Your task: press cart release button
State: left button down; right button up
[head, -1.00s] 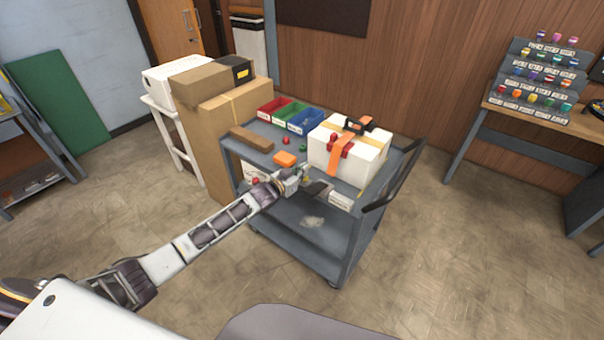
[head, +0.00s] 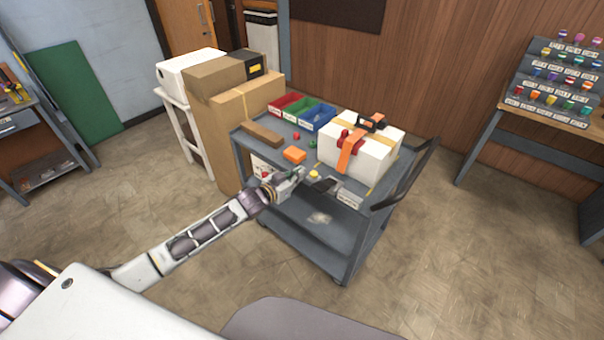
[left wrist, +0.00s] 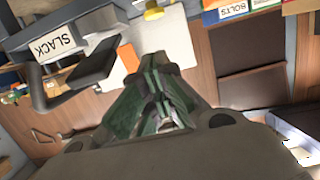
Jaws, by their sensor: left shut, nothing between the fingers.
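The grey-blue cart (head: 301,220) stands in the middle of the head view. A white panel with a red round button-like part (head: 265,174) is on its near left side. A small yellow knob (head: 314,174) and a black lever (head: 326,184) are at its near edge. I cannot tell which is the release button. My left gripper (head: 297,175) is shut and empty at the near edge, left of the yellow knob; contact is unclear. In the left wrist view its green fingers (left wrist: 156,92) are together, below an orange piece (left wrist: 129,57) and a SLACK label (left wrist: 57,43). My right gripper is out of view.
On the cart are a white strapped box (head: 335,155), a brown block (head: 263,134), an orange block (head: 294,154) and a blue bin (head: 318,117). Cardboard boxes (head: 225,135) stand behind left. The cart handle (head: 412,175) sticks out right. The near floor is clear.

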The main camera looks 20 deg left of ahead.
pick_arm(q)
jog(key=shift+v, duration=0.9)
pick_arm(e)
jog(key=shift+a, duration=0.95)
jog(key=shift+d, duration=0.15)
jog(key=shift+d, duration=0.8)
pick_arm(q)
jog(key=shift+m, duration=0.3)
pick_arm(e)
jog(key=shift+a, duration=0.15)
